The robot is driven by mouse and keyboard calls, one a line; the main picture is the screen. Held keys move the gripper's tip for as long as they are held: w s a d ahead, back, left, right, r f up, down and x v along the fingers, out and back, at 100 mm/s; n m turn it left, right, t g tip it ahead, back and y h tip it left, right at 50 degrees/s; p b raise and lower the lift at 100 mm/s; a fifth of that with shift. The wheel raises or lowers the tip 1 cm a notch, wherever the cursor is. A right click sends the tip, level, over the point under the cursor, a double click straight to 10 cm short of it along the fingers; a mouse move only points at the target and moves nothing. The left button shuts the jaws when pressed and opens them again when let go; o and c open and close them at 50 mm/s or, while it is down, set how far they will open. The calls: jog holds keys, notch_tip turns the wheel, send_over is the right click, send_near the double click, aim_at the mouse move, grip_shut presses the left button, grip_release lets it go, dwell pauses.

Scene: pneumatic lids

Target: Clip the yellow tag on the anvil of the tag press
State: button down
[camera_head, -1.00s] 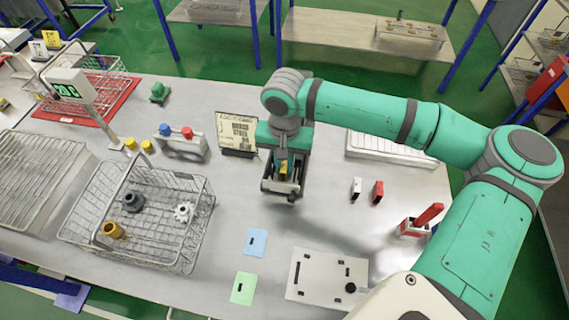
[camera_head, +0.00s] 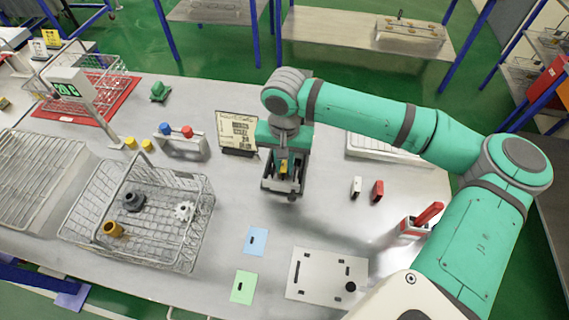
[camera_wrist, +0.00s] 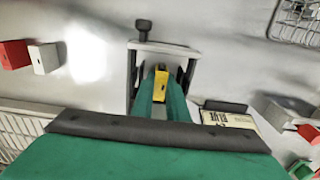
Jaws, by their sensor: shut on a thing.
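The yellow tag (camera_wrist: 160,85) is between the fingertips of my gripper (camera_wrist: 159,92) in the wrist view, and my gripper is shut on it. A small patch of the tag (camera_head: 284,166) also shows in the head view under my wrist. The tag press (camera_head: 270,186) is a dark and pale frame on the table, with a knob at its near side. In the wrist view its pale crossbar and knob (camera_wrist: 143,27) lie just beyond the tag. My gripper is inside the frame, over the press. The anvil is hidden, so I cannot tell whether the tag touches it.
A printed card on a stand (camera_head: 237,132) is close to the left of my gripper. A wire basket (camera_head: 75,228) with several parts stands at left. A white block (camera_head: 356,186) and a red block (camera_head: 377,190) stand to the right. A flat plate (camera_head: 325,268) lies in front.

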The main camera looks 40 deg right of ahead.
jog(key=shift+f, duration=0.3)
dwell(0.4)
jog(key=c, duration=1.7)
grip_release()
jog(key=shift+o, duration=0.2)
jog(key=shift+r, duration=0.1)
jog(key=shift+o, duration=0.9)
jog(key=shift+r, duration=3.45)
jog(key=shift+w, duration=0.1)
